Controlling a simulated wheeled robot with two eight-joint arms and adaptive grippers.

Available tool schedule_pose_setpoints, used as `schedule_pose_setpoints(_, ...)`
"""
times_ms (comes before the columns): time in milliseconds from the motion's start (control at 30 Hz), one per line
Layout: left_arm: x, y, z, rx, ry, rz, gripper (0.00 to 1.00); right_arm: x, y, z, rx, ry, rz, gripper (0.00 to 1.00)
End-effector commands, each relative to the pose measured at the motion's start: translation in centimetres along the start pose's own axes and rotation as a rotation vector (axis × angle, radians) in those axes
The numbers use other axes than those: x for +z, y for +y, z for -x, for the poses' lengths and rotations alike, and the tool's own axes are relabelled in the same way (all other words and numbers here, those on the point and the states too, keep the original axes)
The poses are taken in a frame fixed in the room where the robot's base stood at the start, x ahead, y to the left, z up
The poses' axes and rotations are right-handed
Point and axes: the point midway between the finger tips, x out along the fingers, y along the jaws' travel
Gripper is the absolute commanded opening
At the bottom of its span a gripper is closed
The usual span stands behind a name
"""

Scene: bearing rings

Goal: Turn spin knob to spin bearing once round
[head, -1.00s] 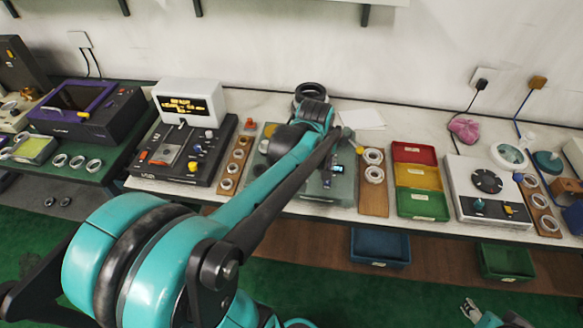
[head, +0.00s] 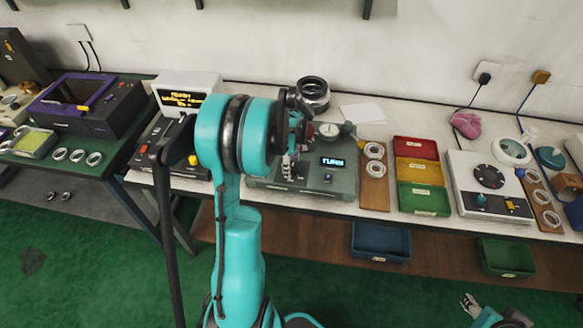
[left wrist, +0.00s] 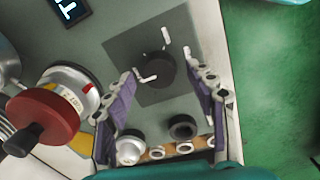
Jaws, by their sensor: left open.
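The grey-green bearing tester (head: 262,186) stands on the bench, its small screen (head: 332,162) reading "TURN". My left gripper (head: 290,165) is over its left part, partly hidden by my arm. In the left wrist view my left gripper (left wrist: 160,80) is open, its purple-padded fingers on either side of a dark round hub (left wrist: 158,72) with white pins on a dark square plate. I see no contact. A dark knob (left wrist: 183,127) and a pale one (left wrist: 130,148) lie below. Which part is the spin knob, I cannot tell. My right gripper (head: 468,303) shows partly at the lower right.
A dial gauge (head: 329,130) stands on the tester; a red and black knobbed part (left wrist: 42,118) is close left of my fingers. A wooden ring board (head: 373,190) and red, yellow and green trays (head: 416,175) are to the right. A dark ring stack (head: 313,93) stands behind.

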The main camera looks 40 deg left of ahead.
Motion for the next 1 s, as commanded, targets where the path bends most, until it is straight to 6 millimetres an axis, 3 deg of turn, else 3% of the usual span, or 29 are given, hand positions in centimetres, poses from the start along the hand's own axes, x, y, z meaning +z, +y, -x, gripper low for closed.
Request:
schedule_pose_setpoints(367, 0.03, -0.01, -0.86, 0.000, 0.000, -0.001, 0.56, 0.14, 0.00, -0.21, 0.000, 0.000, 0.000, 0.47)
schedule_pose_setpoints(567, 0.03, -0.01, -0.85, 0.000, 0.000, -0.001, 0.06, 0.14, 0.00, -0.21, 0.000, 0.000, 0.000, 0.47)
schedule_pose_setpoints(1000, 0.01, 0.00, -0.87, 0.000, -0.003, -0.063, 0.06, 0.17, 0.00, -0.25, 0.000, 0.000, 0.000, 0.47)
